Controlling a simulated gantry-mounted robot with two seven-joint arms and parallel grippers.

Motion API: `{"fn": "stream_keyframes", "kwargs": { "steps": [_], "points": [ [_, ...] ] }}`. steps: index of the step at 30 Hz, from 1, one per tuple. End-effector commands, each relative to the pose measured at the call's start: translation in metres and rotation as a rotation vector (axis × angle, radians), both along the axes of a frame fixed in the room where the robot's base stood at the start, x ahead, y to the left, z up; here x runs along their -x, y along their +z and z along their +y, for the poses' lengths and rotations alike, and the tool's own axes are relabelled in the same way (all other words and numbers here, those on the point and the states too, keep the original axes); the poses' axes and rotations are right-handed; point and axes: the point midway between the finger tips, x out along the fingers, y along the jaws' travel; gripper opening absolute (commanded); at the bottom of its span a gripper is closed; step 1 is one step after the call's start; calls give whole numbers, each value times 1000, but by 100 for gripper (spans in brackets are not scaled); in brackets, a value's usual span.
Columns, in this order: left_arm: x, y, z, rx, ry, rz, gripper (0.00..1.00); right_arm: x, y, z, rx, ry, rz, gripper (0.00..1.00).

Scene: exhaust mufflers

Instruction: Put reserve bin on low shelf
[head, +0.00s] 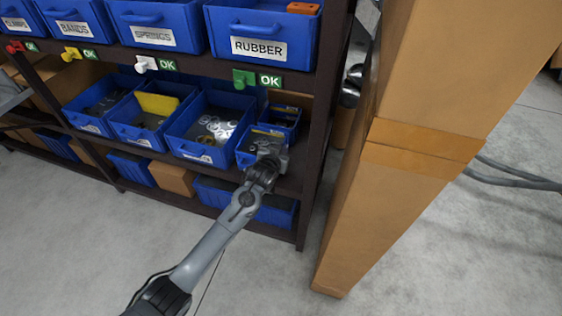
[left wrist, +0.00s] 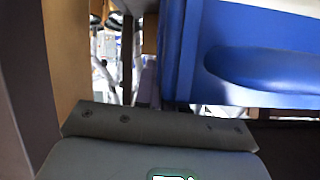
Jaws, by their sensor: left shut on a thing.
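A small blue bin (head: 244,157), which I take as the reserve bin, sits at the right end of the low shelf (head: 290,183). My left gripper (head: 268,152) is at its front right and shut on it, hiding part of its front. In the left wrist view, a blue bin (left wrist: 255,65) fills the upper right, above the grey gripper body; the fingertips cannot be made out there. My right gripper is in neither view.
Another small blue bin (head: 284,117) stands behind. Larger blue bins (head: 208,125) with parts stand to the left. A dark shelf post (head: 318,120) and a tall cardboard box (head: 410,150) are close on the right. The floor in front is clear.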

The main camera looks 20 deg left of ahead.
Motion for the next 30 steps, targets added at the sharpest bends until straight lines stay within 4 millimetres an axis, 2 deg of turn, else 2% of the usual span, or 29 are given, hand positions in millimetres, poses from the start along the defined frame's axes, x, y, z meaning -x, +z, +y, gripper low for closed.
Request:
{"fn": "stream_keyframes", "kwargs": {
  "steps": [5, 14, 26, 27, 30],
  "points": [
    [-3, -6, 0, 0, 0, -2, 0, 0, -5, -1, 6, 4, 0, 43],
    [-3, -40, 0, 0, 0, -2, 0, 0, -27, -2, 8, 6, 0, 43],
    [-2, -42, 0, 1, 1, -1, 0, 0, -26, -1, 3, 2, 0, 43],
    [-2, -44, 0, 1, 1, 0, 12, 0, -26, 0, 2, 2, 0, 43],
    [-2, -43, 0, 1, 1, 0, 28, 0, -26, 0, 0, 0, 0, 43]
  ]
}}
